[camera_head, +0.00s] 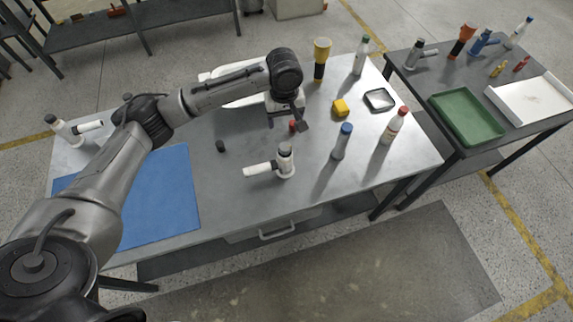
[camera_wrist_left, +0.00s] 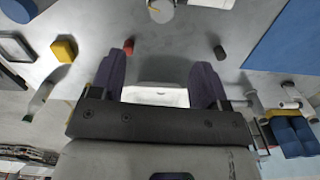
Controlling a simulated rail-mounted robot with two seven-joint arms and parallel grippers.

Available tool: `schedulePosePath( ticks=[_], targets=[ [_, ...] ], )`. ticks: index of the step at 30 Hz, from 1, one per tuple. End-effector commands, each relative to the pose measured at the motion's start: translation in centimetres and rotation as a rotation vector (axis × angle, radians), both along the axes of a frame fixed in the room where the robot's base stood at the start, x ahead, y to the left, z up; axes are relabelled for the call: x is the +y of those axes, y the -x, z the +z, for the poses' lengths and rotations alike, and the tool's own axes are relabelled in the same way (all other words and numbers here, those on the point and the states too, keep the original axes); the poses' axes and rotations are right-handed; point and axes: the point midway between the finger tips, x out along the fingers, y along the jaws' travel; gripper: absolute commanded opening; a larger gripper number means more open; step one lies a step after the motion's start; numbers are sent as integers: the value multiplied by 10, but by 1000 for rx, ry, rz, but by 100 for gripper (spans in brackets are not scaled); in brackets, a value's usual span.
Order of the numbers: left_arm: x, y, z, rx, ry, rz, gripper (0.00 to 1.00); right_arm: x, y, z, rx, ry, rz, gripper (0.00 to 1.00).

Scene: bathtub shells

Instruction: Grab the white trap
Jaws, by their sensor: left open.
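Two white trap-like fittings with dark caps are in view. One white trap (camera_head: 283,163) stands near the front middle of the grey table, its side pipe pointing left; part of it shows at the top of the left wrist view (camera_wrist_left: 161,9). The other white trap (camera_head: 66,130) stands at the table's far left end and shows at the right of the wrist view (camera_wrist_left: 290,96). My left gripper (camera_head: 288,119) is open above the table, behind the front trap and apart from it. Its fingers (camera_wrist_left: 158,78) are spread with nothing held. My right gripper is not in view.
A white shell (camera_head: 225,78) lies behind my left arm, partly hidden. A red piece (camera_head: 293,126), black cap (camera_head: 220,146), yellow block (camera_head: 340,107) and blue-capped bottle (camera_head: 343,141) stand nearby. A blue mat (camera_head: 165,200) covers the left front. A side table holds a green tray (camera_head: 467,117).

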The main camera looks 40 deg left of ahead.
Motion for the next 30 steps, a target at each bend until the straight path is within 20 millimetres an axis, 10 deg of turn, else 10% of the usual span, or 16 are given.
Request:
schedulePosePath(
  ticks=[30],
  targets=[
    [-1, 2, -92, -1, -3, 168, 69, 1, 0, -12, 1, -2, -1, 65]
  ],
)
